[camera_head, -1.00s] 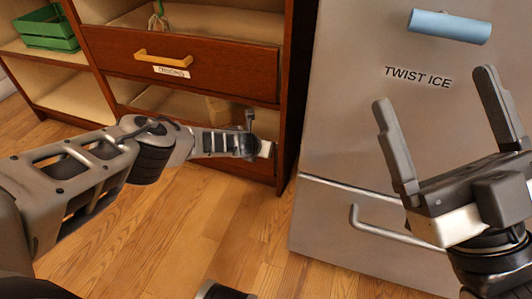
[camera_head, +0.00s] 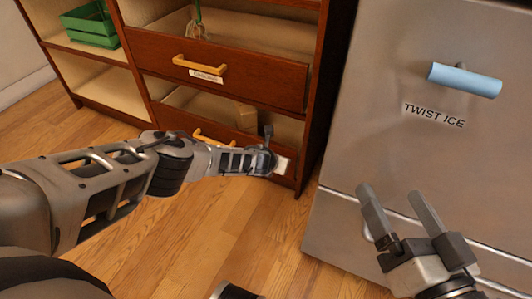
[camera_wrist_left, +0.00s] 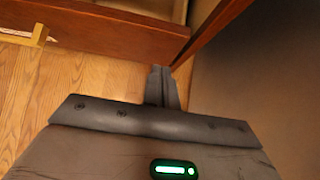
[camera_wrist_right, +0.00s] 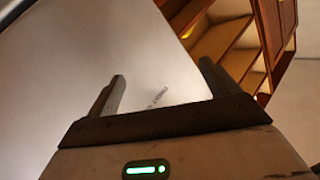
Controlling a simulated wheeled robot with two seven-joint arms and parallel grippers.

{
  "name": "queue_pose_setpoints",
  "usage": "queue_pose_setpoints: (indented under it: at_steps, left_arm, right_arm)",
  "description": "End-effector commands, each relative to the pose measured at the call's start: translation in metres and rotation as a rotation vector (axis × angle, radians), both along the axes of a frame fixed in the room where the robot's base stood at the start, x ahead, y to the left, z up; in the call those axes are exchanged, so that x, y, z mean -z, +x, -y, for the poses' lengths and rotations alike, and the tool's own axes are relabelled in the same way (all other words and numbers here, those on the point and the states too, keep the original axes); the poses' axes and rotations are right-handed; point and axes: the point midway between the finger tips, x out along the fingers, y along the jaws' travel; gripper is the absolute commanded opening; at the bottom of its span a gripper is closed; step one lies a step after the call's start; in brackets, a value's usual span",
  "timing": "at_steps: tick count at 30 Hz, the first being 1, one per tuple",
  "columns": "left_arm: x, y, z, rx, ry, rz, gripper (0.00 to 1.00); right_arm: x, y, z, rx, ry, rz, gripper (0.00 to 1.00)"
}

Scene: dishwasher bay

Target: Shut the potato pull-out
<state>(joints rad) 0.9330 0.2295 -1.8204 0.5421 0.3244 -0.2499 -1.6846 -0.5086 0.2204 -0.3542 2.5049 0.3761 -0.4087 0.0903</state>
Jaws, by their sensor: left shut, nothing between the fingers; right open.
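A dark wooden cabinet has an upper drawer front (camera_head: 262,82) with a yellow handle and a small label too blurred to read. Below it is a lower pull-out front (camera_head: 160,116), its yellow handle (camera_head: 212,138) partly behind my left arm. A brown block-like thing (camera_head: 247,118) shows above that front. I cannot tell which front is the potato one or how far out it stands. My left gripper (camera_head: 283,165) is shut and empty at the lower front's right end; its fingers (camera_wrist_left: 162,85) show close to the wood, contact unclear. My right gripper (camera_head: 388,192) is open and empty before the grey appliance.
The grey appliance (camera_head: 400,150), marked "TWIST ICE", stands right of the cabinet with a blue handle (camera_head: 464,80). A green crate (camera_head: 90,25) sits on a shelf at the left. The wooden floor (camera_head: 230,220) in front is clear.

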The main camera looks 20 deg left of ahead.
Motion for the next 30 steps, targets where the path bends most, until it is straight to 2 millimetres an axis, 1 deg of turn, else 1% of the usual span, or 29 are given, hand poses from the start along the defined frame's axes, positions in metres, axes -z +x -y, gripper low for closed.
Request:
queue_pose_setpoints:
  at_steps: [1,2,3,9,15,19,23,26,27,29,30]
  left_arm:
    - [-0.009,-0.005,-0.001,-0.001,0.001,-0.003,0.0]
    - [-0.011,-0.007,-0.001,-0.001,0.0,-0.002,0.0]
    - [-0.018,-0.013,-0.002,-0.001,0.0,-0.006,0.0]
    - [-0.04,-0.036,-0.004,-0.001,0.0,-0.006,0.0]
    - [-0.054,-0.053,-0.005,-0.001,0.001,-0.004,0.0]
    - [-0.056,-0.058,-0.005,-0.001,0.0,-0.003,0.0]
    - [-0.058,-0.059,-0.005,-0.001,0.002,-0.002,0.0]
    - [-0.07,-0.058,-0.005,-0.001,0.002,-0.002,0.0]
    - [-0.08,-0.058,-0.005,-0.001,0.001,-0.001,0.0]
    - [-0.09,-0.058,-0.005,-0.001,0.002,-0.002,0.0]
    - [-0.099,-0.058,-0.005,-0.001,0.002,-0.002,0.0]
  right_arm:
    - [0.003,-0.008,-0.002,-0.01,0.025,-0.095,0.87]
    - [0.008,-0.013,-0.004,-0.018,0.039,-0.148,0.87]
    - [0.006,-0.01,-0.001,-0.009,-0.019,-0.136,0.87]
    - [0.018,-0.011,0.008,0.018,-0.213,-0.158,0.87]
    - [0.029,-0.012,0.015,0.026,-0.316,-0.191,0.87]
    - [0.035,-0.013,0.017,0.028,-0.343,-0.204,0.87]
    - [0.036,-0.013,0.017,0.028,-0.349,-0.208,0.87]
    - [0.029,-0.013,0.02,0.035,-0.358,-0.222,0.87]
    - [0.025,-0.014,0.022,0.039,-0.365,-0.235,0.87]
    - [0.022,-0.014,0.025,0.046,-0.376,-0.253,0.87]
    - [0.018,-0.015,0.027,0.051,-0.386,-0.268,0.87]
